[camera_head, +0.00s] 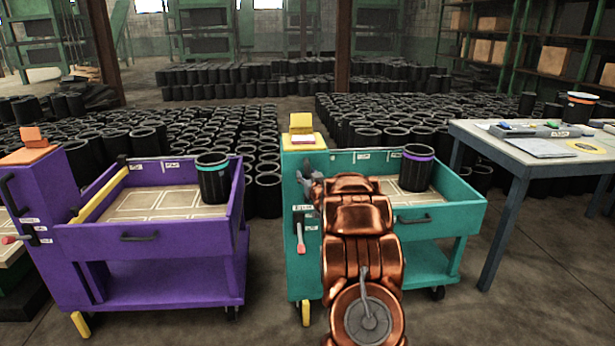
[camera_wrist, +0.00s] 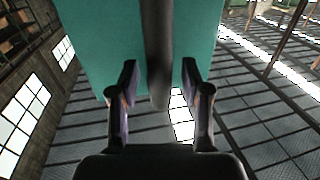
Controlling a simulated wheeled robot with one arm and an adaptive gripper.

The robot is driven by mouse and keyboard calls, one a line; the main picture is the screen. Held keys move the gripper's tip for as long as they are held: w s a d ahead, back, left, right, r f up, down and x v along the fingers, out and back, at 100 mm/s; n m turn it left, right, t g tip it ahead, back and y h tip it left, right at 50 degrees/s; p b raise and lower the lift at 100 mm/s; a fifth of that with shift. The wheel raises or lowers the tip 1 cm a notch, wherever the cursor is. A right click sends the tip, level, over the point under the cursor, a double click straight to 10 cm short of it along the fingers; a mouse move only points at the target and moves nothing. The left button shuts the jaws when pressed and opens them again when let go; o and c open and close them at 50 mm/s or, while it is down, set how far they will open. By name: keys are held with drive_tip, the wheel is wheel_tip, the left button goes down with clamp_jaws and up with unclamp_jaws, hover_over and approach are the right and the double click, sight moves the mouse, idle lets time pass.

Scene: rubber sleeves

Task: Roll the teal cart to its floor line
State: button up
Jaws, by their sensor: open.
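The teal cart (camera_head: 470,213) stands on the floor right of centre in the head view, partly hidden by my copper arm. A black sleeve with a purple band (camera_head: 416,168) stands upright in its tray. My gripper (camera_head: 308,184) is at the cart's left end panel. In the wrist view my gripper (camera_wrist: 160,78) is open, its two fingers apart. A dark bar, seemingly the cart's handle (camera_wrist: 157,40), runs between them in front of the teal panel (camera_wrist: 105,35). I cannot tell whether the fingers touch it. No floor line is visible.
A purple cart (camera_head: 150,275) stands to the left, holding a black sleeve with a teal band (camera_head: 213,180). A grey table (camera_head: 500,150) stands close on the right. Many black sleeves (camera_head: 370,140) fill the floor behind. Bare floor shows in front, at the right.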

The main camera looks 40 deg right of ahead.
clamp_jaws()
idle(0.4)
